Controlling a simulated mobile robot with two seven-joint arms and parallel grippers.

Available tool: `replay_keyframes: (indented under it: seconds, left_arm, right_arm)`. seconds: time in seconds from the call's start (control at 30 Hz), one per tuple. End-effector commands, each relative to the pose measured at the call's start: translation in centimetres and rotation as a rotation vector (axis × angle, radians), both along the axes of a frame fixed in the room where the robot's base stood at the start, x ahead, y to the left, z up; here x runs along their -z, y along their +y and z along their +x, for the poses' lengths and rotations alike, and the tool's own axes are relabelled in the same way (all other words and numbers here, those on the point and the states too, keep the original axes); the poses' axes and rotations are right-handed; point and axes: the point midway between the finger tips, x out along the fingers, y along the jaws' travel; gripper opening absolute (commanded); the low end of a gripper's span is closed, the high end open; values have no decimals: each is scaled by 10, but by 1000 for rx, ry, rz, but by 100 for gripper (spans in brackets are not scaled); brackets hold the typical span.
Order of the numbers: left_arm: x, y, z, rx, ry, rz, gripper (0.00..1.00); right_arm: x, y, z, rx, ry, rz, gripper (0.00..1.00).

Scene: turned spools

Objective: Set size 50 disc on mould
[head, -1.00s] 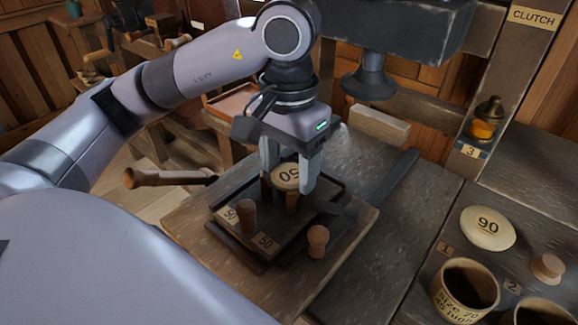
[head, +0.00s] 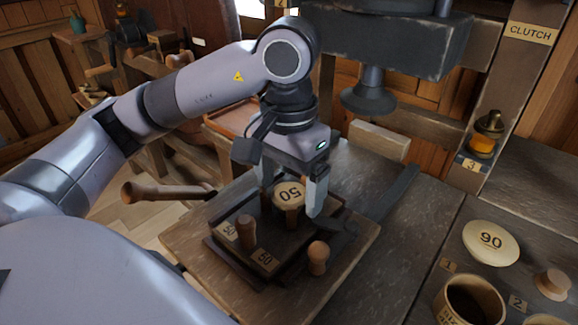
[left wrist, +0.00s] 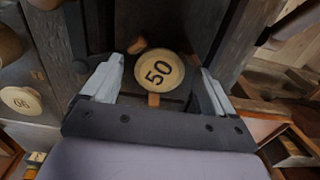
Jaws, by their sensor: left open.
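The pale round disc marked 50 (head: 289,193) lies flat, face up, over the dark mould (head: 205,241) on the press table. Wooden pegs stand under and near it; a peg (left wrist: 154,100) shows just below its edge in the left wrist view. My left gripper (head: 291,205) points down with one finger on each side of the disc. It is open, and the left wrist view shows gaps between the disc (left wrist: 160,73) and both fingers. What bears the disc is partly hidden. My right gripper is not in view.
A disc marked 90 (head: 491,242) lies on the right bench near a cup (head: 469,303) and a wooden knob (head: 553,284). A press ram (head: 369,95) hangs behind my gripper. A wooden-handled lever (head: 165,192) sticks out left. A peg (head: 318,258) stands at the mould's right.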

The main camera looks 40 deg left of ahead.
Motion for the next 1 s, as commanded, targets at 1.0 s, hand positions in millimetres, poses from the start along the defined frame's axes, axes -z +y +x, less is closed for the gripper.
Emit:
replay_keyframes:
  seconds: [1.0]
  left_arm:
    - [-122, 0, 0, 0, -1, 0, 87]
  right_arm:
    - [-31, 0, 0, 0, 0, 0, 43]
